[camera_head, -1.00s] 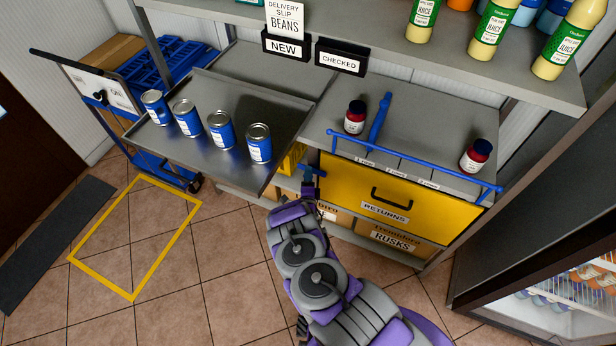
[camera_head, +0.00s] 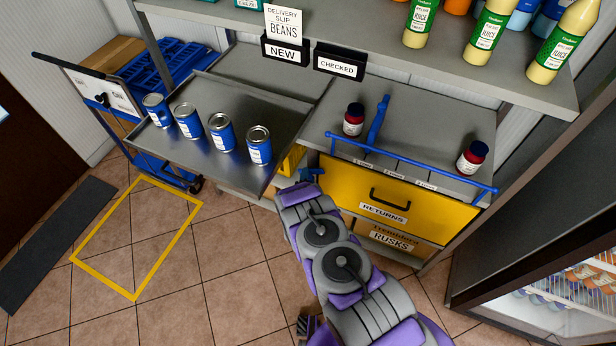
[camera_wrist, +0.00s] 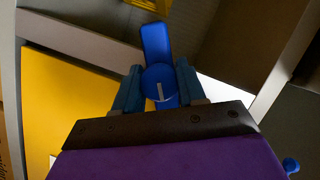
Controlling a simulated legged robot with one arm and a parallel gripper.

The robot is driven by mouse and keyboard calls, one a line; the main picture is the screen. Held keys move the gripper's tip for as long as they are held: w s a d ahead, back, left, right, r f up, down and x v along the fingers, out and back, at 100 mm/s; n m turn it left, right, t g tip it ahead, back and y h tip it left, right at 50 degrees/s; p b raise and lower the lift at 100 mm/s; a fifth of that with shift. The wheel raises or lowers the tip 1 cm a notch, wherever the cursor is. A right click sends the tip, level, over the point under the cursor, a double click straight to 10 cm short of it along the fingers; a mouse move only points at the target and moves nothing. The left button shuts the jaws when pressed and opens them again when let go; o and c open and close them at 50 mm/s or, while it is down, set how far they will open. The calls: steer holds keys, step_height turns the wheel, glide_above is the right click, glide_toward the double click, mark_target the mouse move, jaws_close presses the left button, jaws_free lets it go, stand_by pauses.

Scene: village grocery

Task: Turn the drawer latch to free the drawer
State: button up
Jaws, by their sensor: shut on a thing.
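The yellow drawer (camera_head: 345,185), labelled RETURNS with a dark handle, sits under the grey counter at centre right in the head view. It also fills the left of the wrist view (camera_wrist: 65,105). The blue drawer latch (camera_wrist: 156,42) stands between my gripper's fingers in the wrist view, its long arm pointing up and a round hub with a white mark below. My gripper (camera_wrist: 159,72) is shut on the latch, a finger on each side. In the head view the latch is largely hidden by my gripper (camera_head: 311,174) at the drawer's left edge.
A metal tray (camera_head: 215,155) with several blue cans juts out left of my gripper. A blue rail (camera_head: 415,165) runs along the counter front, with two dark-lidded jars (camera_head: 353,120) behind it. A RUSKS box (camera_head: 392,238) lies below the drawer.

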steer(key=shift+s+a+f+n+g+h, duration=0.1)
steer(key=shift+n+g+h, duration=0.15)
steer(key=shift+n, duration=0.3)
steer(key=shift+s+a+f+n+g+h, duration=0.15)
steer(key=shift+n+g, duration=0.1)
steer(key=shift+n, duration=0.3)
steer(key=shift+w+n+g+h, duration=0.15)
steer(key=shift+n+g+h, duration=0.3)
steer(key=shift+n, duration=0.55)
steer(key=shift+n+g+h+b, duration=0.25)
steer(key=shift+n+h+b, duration=0.3)
steer(key=shift+n+b, duration=0.3)
steer(key=shift+n+g+h+b, duration=0.4)
steer(key=shift+n+h+b, duration=0.45)
steer(key=shift+n, duration=0.4)
steer(key=shift+d, duration=0.1)
steer(key=o, duration=0.8)
steer(key=shift+c, duration=0.2)
steer(key=shift+o, duration=1.1)
steer(key=shift+r, duration=0.1)
steer(key=shift+r, duration=0.1)
